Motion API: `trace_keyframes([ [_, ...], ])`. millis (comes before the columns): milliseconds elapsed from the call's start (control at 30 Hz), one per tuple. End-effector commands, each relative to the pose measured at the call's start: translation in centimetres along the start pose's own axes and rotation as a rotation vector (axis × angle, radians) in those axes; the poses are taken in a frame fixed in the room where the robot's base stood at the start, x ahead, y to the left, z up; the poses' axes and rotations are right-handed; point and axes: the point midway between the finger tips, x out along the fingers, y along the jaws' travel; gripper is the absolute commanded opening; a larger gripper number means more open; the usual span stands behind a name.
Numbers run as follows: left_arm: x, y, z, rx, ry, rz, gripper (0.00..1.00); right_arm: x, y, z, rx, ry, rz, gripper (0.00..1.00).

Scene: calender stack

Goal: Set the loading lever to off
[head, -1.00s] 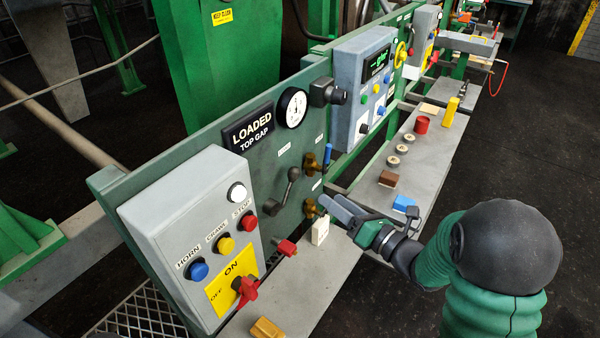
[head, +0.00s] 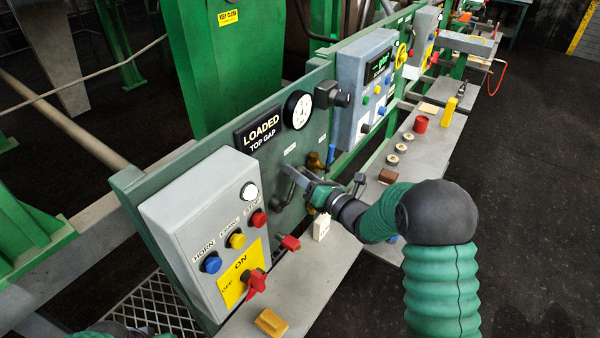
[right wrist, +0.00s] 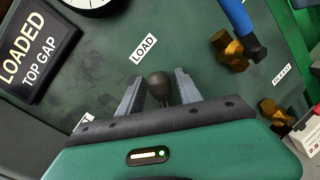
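The loading lever (head: 281,204) is a dark grey lever on the green panel, beside the LOADED TOP GAP sign. In the right wrist view its round dark knob (right wrist: 159,84) sits between the two grey fingers of my right gripper (right wrist: 158,88). The fingers are open, one on each side of the knob, with small gaps showing. A LOAD label (right wrist: 143,48) is above the knob. In the head view my right gripper (head: 294,175) covers the lever's upper part. My left gripper is not in view; only a bit of green arm shows at the bottom left.
A grey control box (head: 205,225) with buttons and a red ON/OFF switch (head: 256,281) is left of the lever. Brass valves, one with a blue handle (right wrist: 236,22), are to the right. The shelf below holds a yellow block (head: 270,322) and a white box (head: 321,226).

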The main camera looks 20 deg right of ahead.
Motion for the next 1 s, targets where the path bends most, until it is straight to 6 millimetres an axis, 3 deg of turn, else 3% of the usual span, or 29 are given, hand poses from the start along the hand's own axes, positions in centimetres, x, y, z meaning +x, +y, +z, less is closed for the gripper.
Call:
trace_keyframes([
  [33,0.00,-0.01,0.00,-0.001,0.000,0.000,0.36,0.02,-0.03,-0.01,0.000,0.000,0.000,0.33],
  [300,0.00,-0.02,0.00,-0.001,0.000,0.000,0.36,-0.05,-0.21,0.03,0.002,0.000,0.002,0.00],
  [1000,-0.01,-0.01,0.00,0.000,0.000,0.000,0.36,-0.21,-0.33,0.24,0.001,-0.004,-0.002,0.00],
])
